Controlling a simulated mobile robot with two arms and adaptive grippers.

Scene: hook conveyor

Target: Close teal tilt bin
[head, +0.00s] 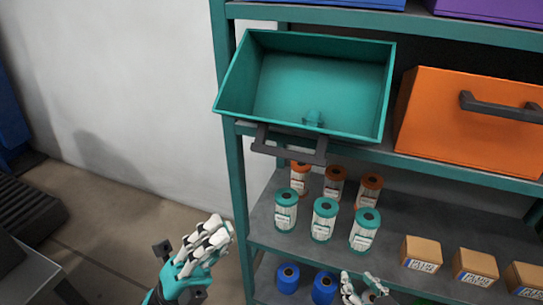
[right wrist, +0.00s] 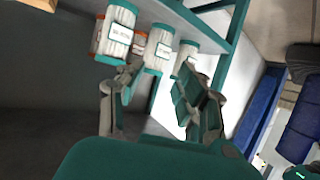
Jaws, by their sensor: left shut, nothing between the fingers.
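The teal tilt bin (head: 314,85) is on the upper shelf in the head view, tipped forward with its open top and empty inside showing. Its dark handle (head: 290,145) is at its lower front edge. My left gripper (head: 218,233) is shut and empty, below and left of the bin, in front of the wall and floor and apart from the bin. My right gripper (head: 361,284) is at the bottom edge of the head view, low by the shelves. Its fingers stand apart with nothing between them in the right wrist view (right wrist: 152,98).
An orange bin (head: 465,125) with a dark handle stands right of the teal bin. Teal-lidded (head: 324,220) and orange-lidded canisters and cardboard boxes (head: 475,267) fill the shelf below. Blue spools (head: 288,278) sit lower. A teal rack post (head: 237,190) is right of my left gripper.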

